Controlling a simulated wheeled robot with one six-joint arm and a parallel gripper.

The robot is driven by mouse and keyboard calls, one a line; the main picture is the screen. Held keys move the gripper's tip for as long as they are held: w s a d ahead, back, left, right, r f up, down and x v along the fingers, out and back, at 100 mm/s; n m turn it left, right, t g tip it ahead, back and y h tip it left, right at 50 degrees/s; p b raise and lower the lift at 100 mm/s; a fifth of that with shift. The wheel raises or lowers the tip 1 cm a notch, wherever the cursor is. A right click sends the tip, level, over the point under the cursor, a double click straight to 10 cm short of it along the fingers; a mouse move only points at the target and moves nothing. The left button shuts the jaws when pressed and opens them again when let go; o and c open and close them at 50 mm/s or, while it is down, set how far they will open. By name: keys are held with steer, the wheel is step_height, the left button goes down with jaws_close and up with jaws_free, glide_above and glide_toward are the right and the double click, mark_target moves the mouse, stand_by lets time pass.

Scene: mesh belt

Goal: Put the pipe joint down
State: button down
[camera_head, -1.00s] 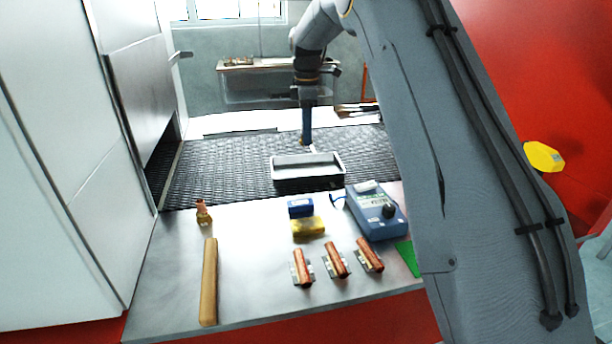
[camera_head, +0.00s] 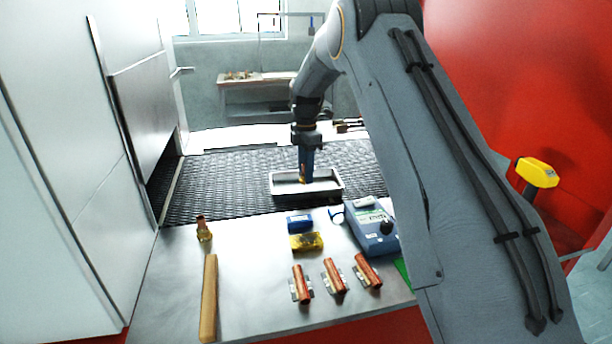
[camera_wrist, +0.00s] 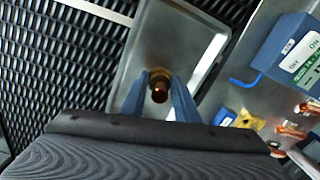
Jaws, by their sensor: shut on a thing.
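My gripper (camera_head: 305,178) reaches down over the grey metal tray (camera_head: 337,188) on the mesh belt, its tip within the tray's outline. In the wrist view my gripper (camera_wrist: 159,98) has its two blue fingers shut on the pipe joint (camera_wrist: 159,86), a copper and brass fitting seen nearly end on. The tray (camera_wrist: 180,35) lies under it there. I cannot tell whether the joint touches the tray floor. In the head view only a small brass-coloured bit of it shows at the fingertips.
A similar copper-and-brass fitting (camera_head: 203,230) stands on the steel table (camera_head: 255,280). Nearby are a tan bar (camera_head: 209,298), a blue block (camera_head: 299,223), a yellow block (camera_head: 306,242), several copper pipe pieces (camera_head: 335,276) and a blue meter (camera_head: 372,229). The black mesh belt (camera_head: 225,180) is clear left of the tray.

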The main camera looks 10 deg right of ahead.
steer(key=shift+f, duration=0.95)
steer(key=shift+f, duration=0.2)
steer(key=c, duration=1.3)
jaws_free()
steer(key=shift+c, duration=0.2)
step_height(320, 180, up, 12)
steer(key=b, duration=0.4)
steer(key=shift+r, duration=0.2)
